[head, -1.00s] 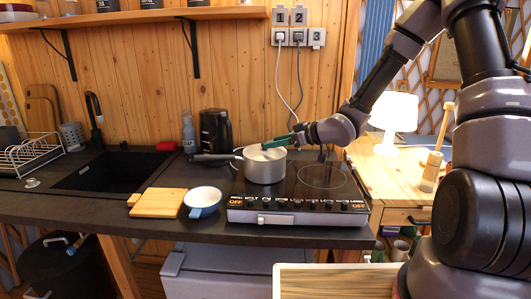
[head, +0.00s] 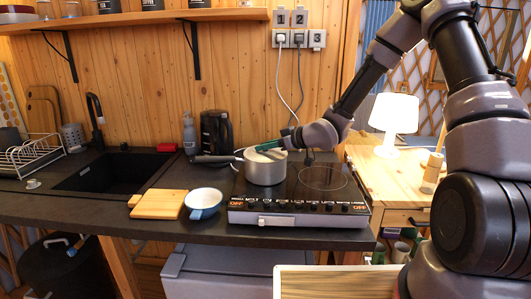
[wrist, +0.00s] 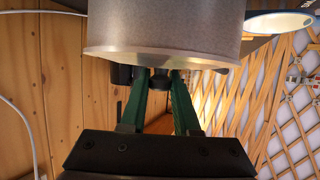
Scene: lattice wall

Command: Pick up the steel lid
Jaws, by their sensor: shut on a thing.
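The steel pot (head: 265,171) stands on the left part of the cooktop, its dark handle pointing left. The steel lid (head: 262,154) is at the pot's mouth; whether a gap separates them cannot be told. My gripper (head: 264,147) reaches in from the right, with its green fingers over the lid. In the wrist view the pot appears inverted, with the lid's pale edge (wrist: 160,58) towards the fingers. My gripper (wrist: 160,82) is shut on the lid's dark knob (wrist: 159,79), one finger on each side. The fingers partly hide the lid in the head view.
The black cooktop (head: 300,190) has an empty ring to the right of the pot. A blue-and-white bowl (head: 203,202) and a wooden board (head: 158,204) lie to the left. A dark kettle (head: 216,131) stands behind. A lit lamp (head: 392,118) is at right.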

